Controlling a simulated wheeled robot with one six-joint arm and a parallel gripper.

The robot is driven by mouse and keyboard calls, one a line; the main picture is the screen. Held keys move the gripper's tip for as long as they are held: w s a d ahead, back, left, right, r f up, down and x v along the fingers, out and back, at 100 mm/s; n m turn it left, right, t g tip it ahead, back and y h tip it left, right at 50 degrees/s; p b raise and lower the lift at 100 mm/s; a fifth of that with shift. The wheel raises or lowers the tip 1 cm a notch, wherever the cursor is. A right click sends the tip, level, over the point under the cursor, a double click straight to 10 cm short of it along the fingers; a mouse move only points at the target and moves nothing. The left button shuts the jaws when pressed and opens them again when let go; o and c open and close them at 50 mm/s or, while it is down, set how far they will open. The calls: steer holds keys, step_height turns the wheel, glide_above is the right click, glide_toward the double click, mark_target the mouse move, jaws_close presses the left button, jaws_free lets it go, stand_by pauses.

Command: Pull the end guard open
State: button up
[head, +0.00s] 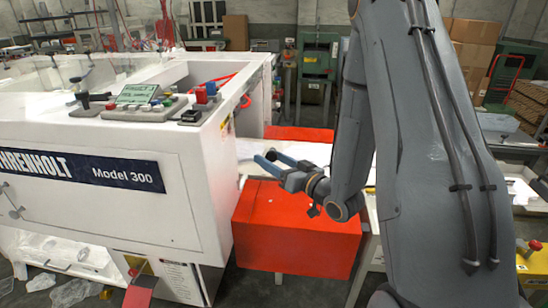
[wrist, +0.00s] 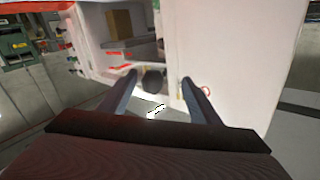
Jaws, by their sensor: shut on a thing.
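The white Fahrenholt Model 300 machine (head: 185,190) fills the left of the head view. At its right end are an orange-red box-like cover (head: 297,228) and a second red part (head: 298,133) behind it. I cannot tell for sure which part is the end guard. My gripper (head: 264,157) is at the machine's right end, above the red cover, fingers pointing left. White panels (wrist: 235,50) lie beyond. The knob's mounting is unclear.
A control panel with buttons (head: 150,103) sits on top of the machine. A green machine (head: 318,58) and cardboard boxes (head: 470,50) stand at the back. A yellow post with a red button (head: 531,262) is at the lower right.

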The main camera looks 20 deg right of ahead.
steer(key=s+a, duration=0.1)
steer(key=s, duration=0.6)
steer(key=shift+a+p, duration=0.3)
steer(key=shift+a, duration=0.05)
stand_by(0.6)
steer(key=p+v, duration=0.3)
steer(key=v, duration=0.4)
steer(key=shift+s+d+p, duration=0.25)
steer(key=shift+s+p, duration=0.05)
